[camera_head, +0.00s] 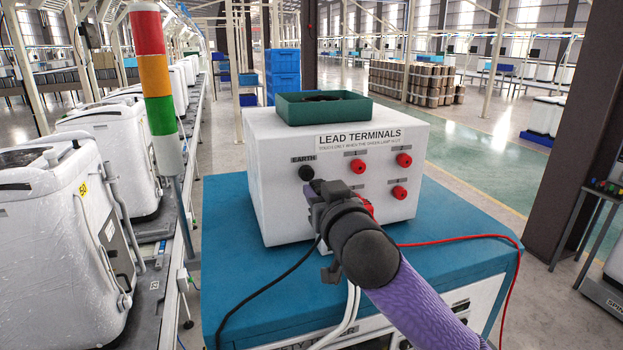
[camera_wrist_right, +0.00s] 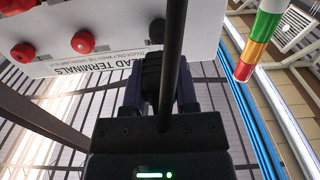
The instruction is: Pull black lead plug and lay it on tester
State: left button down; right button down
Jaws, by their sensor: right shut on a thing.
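The white tester box (camera_head: 275,215) has a black EARTH terminal (camera_head: 306,173) and several red terminals (camera_head: 358,167) on its front. My right gripper (camera_head: 322,190) is in front of the box, just below and right of the EARTH terminal, which shows bare. In the right wrist view it (camera_wrist_right: 160,90) is shut on the black lead plug (camera_wrist_right: 152,72), which seems apart from the terminal. The plug is mostly hidden by my gripper in the head view. Its black lead (camera_head: 270,285) hangs down to the left. My left gripper is not in view.
The box stands on a blue bench top (camera_head: 228,215) with free room to its left. A green tray (camera_head: 325,106) sits on the box. A red lead (camera_head: 460,238) crosses the bench at right. A red-orange-green lamp tower (camera_head: 155,75) stands at left.

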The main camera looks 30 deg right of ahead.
jog(key=shift+v, duration=0.85)
